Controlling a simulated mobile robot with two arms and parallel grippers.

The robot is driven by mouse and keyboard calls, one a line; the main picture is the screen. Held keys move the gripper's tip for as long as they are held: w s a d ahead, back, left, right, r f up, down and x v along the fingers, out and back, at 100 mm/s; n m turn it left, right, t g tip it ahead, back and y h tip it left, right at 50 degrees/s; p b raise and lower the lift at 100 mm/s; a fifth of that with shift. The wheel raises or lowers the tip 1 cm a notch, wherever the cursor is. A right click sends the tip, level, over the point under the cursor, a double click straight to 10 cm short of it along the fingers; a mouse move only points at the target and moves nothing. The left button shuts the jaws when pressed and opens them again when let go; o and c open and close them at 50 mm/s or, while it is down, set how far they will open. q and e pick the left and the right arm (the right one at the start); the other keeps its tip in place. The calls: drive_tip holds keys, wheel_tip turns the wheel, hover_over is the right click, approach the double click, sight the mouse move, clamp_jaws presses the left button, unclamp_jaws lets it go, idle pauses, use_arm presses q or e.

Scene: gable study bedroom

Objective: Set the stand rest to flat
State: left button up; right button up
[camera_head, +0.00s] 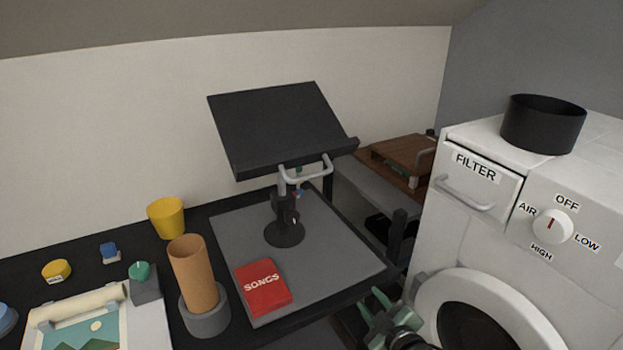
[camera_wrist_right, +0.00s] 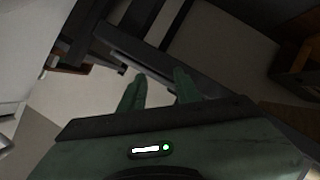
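The stand (camera_head: 284,215) rises from a round black base on the grey mat. Its black rest (camera_head: 275,125) is tilted, with the back edge high and a ledge along the lower front edge. A grey bar handle (camera_head: 310,172) shows under the ledge. My right gripper (camera_head: 378,303) is low and in front of the table's right end, below and to the right of the rest, touching nothing that I can see. In the right wrist view its green fingers (camera_wrist_right: 160,88) are apart with nothing between them. My left gripper is not in view.
A red songs book (camera_head: 263,287) lies on the grey mat (camera_head: 340,255). A brown cylinder (camera_head: 192,272) and a yellow cup (camera_head: 166,217) stand to the left. A white dryer (camera_head: 440,230) stands close on the right, with a black round bin (camera_head: 541,125) on top.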

drive_tip(key=w+a+r+n+t+y, duration=0.1)
drive_tip(key=w+a+r+n+y, duration=0.15)
drive_tip(key=r, duration=0.35)
drive_tip(key=w+a+r+n+t+y, duration=0.1)
drive_tip(key=r+n+y, duration=0.1)
drive_tip(key=r+n, duration=0.3)
drive_tip(key=w+a+r+n+t+y, duration=0.1)
drive_tip(key=w+a+r+n+y, duration=0.1)
drive_tip(key=r, duration=0.5)
drive_tip(key=n+g+y, duration=0.3)
drive_tip(key=n+y, duration=0.4)
drive_tip(key=n, duration=0.2)
approach(312, 176)
drive_tip(key=w+a, duration=0.2)
drive_tip(key=x, duration=0.7)
drive_tip(key=shift+w+a+r, duration=0.2)
drive_tip(key=shift+r, duration=0.1)
clamp_jaws()
